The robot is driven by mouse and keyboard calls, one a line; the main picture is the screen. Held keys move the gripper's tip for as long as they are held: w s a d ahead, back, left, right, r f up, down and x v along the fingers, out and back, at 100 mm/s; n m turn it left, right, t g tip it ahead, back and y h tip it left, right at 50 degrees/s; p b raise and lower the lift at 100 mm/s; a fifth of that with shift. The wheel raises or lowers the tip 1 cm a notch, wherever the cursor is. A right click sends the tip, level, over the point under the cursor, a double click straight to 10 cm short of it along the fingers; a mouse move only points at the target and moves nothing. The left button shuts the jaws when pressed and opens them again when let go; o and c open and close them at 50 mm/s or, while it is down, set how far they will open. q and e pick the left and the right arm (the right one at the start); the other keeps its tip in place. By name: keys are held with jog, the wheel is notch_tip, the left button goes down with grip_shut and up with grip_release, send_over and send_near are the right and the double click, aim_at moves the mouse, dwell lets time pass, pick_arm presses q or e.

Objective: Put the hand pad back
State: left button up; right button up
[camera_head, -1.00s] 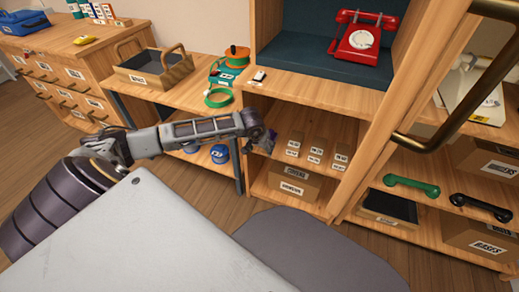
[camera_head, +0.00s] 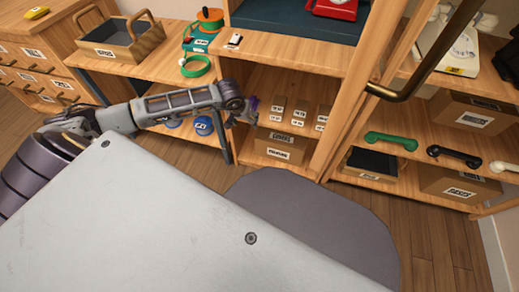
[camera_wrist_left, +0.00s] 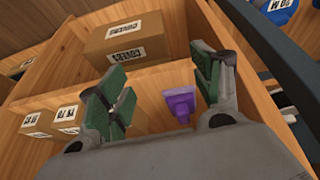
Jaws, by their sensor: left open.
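A small purple object (camera_wrist_left: 180,103), possibly the hand pad, has a wide base and a narrower block on top. It is in the wooden shelf compartment and shows between my left gripper's fingers in the left wrist view. My left gripper (camera_wrist_left: 160,88) is open, with green-lined fingers apart; I cannot tell whether either touches the purple object. In the head view my left gripper (camera_head: 243,112) reaches into the left side of the compartment, and a bit of the purple object (camera_head: 251,104) shows beside it. My right gripper is not in view.
Small labelled boxes (camera_head: 299,113) stand right of my left gripper, above a larger cardboard box (camera_head: 280,147). Green (camera_head: 390,141) and black (camera_head: 453,157) handsets lie on the right shelf. A brass handle (camera_head: 425,70) crosses the front. A wooden tray (camera_head: 112,45) stands upper left.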

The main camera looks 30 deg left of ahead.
pick_arm(q)
jog(key=s+d+r+n+h, duration=0.15)
jog(key=d+n+h, duration=0.3)
jog(key=d, duration=0.65)
jog(key=s+d+n+h, duration=0.3)
jog(key=d+h, duration=0.2)
jog(key=d, duration=0.6)
jog(key=d+r+n+t+h, duration=0.6)
jog(key=r+n, duration=0.4)
jog(key=n, duration=0.9)
jog(key=a+f+n+t+y, duration=0.2)
jog(key=a+f+n+y, duration=0.3)
jog(key=n, duration=0.8)
jog(key=a+f+n+t+y, duration=0.25)
jog(key=n+y, duration=0.45)
jog(key=n, duration=0.6)
jog(key=s+d+f+n+g+h, duration=0.1)
jog(key=s+d+f+n+g, duration=0.1)
jog(key=s+f+n+g, duration=0.7)
jog(key=s+f+n, duration=0.4)
jog(key=s+n, duration=0.1)
jog(key=s, duration=0.2)
jog(key=shift+d+f+n, duration=0.15)
jog(key=shift+n, duration=0.2)
